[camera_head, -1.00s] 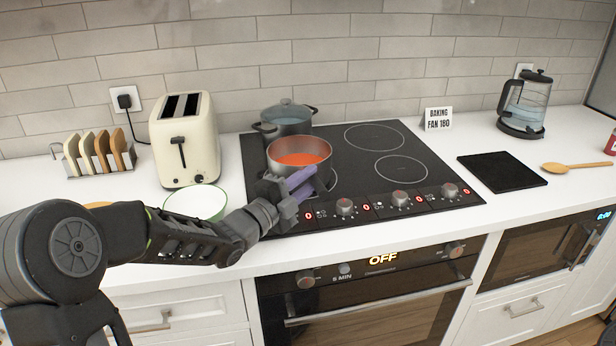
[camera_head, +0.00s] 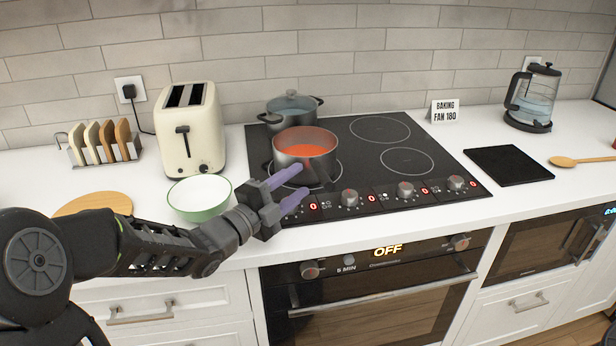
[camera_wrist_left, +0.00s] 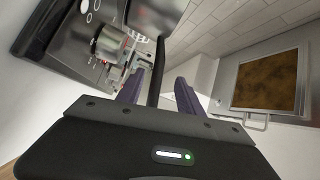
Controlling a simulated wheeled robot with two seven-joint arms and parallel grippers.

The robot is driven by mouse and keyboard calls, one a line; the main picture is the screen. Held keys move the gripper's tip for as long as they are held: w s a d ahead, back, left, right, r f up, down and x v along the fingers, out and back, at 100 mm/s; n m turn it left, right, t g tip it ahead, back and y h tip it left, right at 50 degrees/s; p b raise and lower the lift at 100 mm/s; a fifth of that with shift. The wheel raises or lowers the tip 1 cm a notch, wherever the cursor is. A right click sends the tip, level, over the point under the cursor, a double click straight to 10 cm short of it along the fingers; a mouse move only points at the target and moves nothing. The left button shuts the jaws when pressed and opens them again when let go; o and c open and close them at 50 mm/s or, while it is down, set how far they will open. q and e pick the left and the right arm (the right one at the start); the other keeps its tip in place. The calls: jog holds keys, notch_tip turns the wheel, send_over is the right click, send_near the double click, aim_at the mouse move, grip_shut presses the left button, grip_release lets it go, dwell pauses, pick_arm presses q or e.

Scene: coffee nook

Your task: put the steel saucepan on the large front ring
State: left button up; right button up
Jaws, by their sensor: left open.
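The steel saucepan (camera_head: 312,169), with orange-red contents, stands upright over the front left ring (camera_head: 337,179) of the black hob; part of the ring's outline shows beside its base. My left gripper (camera_head: 303,180) is open at the pan's front left side, its purple fingers spread apart. In the left wrist view a dark bar (camera_wrist_left: 157,72), which looks like the pan's handle, runs between the open fingers. In the head view the handle is hidden behind the gripper. I cannot tell whether a finger touches it. My right gripper is not in view.
A lidded grey pot (camera_head: 291,112) stands close behind the saucepan on the back left ring. The right-hand rings (camera_head: 407,160) are bare. A green-rimmed bowl (camera_head: 199,198) and a cream toaster (camera_head: 188,130) are on the left. Control knobs (camera_head: 349,198) line the hob's front.

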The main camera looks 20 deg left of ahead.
pick_arm(q)
jog(key=v, duration=0.6)
jog(key=shift+o, duration=0.4)
dwell(1.5)
